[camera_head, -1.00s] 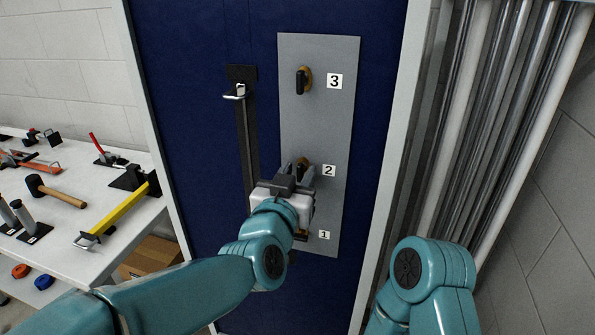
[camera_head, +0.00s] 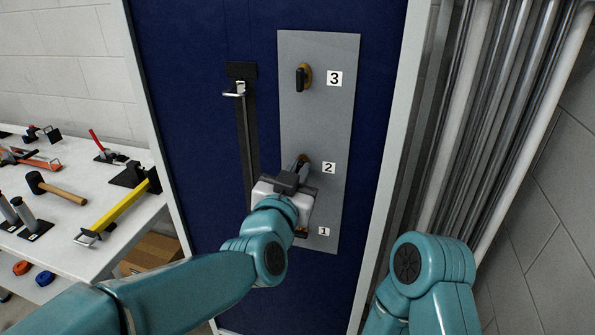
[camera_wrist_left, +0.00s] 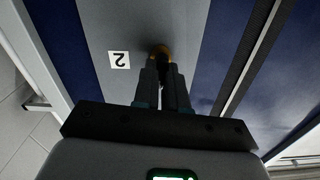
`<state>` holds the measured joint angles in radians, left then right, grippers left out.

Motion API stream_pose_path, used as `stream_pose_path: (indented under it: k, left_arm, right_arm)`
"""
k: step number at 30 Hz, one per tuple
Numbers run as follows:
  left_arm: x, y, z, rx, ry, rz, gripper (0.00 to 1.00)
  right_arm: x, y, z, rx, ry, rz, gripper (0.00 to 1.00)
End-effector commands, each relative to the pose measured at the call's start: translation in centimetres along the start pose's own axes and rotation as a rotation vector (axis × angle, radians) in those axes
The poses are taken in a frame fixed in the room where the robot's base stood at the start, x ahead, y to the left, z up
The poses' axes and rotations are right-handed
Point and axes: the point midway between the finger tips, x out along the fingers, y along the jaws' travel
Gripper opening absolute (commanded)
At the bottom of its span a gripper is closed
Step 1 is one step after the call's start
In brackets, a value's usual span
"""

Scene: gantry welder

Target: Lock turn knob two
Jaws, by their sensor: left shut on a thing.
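Turn knob two (camera_head: 302,159) is a small dark knob on a yellow-orange base, on the grey panel (camera_head: 318,122) beside the label "2". In the left wrist view the knob (camera_wrist_left: 160,51) shows between the tips of the fingers. My left gripper (camera_head: 309,169) reaches it from below and is shut on it. The fingers cover most of the knob, so its angle is hard to tell. My right arm shows at the lower right, but its gripper is not in view.
Knob three (camera_head: 302,79) is above, its handle upright. Knob one (camera_head: 301,233) is below, partly behind my left gripper. A black rail with a metal handle (camera_head: 236,92) runs left of the panel. A tool table (camera_head: 75,235) stands at left, pipes (camera_head: 490,120) at right.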

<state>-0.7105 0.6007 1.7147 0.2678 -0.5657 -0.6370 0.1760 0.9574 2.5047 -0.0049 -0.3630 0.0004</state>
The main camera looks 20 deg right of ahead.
Motion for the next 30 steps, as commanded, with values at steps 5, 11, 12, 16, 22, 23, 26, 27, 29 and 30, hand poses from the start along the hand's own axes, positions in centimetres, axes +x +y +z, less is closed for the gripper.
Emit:
stream_pose_path:
  k: [5,11,12,16,22,23,26,27,29,30]
  left_arm:
    - [0.0,0.1,-0.1,0.15,0.0,0.001,0.0]
    - [0.0,0.1,-0.1,0.341,0.001,0.0,0.0]
    - [0.0,0.1,-0.1,0.379,0.001,0.0,0.0]
    - [0.0,0.2,-0.1,0.502,0.001,0.0,0.0]
    - [0.0,0.3,0.0,0.691,0.0,0.001,0.0]
    - [0.0,0.3,0.0,0.72,0.0,0.001,0.0]
    - [0.0,0.3,0.0,0.816,0.0,0.001,0.0]
    - [0.0,0.3,0.0,0.853,0.0,0.001,0.0]
    - [0.0,0.3,0.0,0.911,0.0,0.002,0.0]
    - [0.0,0.3,0.1,0.948,0.0,0.002,0.0]
  right_arm:
    - [-0.5,-0.2,0.0,0.0,0.0,0.0,0.6]
    - [-1.0,-0.3,0.0,0.0,0.0,0.0,0.6]
    - [-1.1,-0.4,0.0,0.0,0.0,0.0,0.6]
    - [-1.4,-0.5,0.0,0.0,0.0,0.0,0.6]
    - [-1.8,-0.7,0.0,0.0,0.0,0.0,0.6]
    - [-1.9,-0.7,0.0,0.0,0.0,0.0,0.6]
    - [-2.1,-0.8,0.0,0.0,0.0,0.0,0.6]
    - [-2.2,-0.8,0.0,0.0,0.0,0.0,0.6]
    - [-2.3,-0.8,0.1,0.0,0.0,0.0,0.6]
    - [-2.4,-0.9,0.1,0.0,0.0,0.0,0.6]
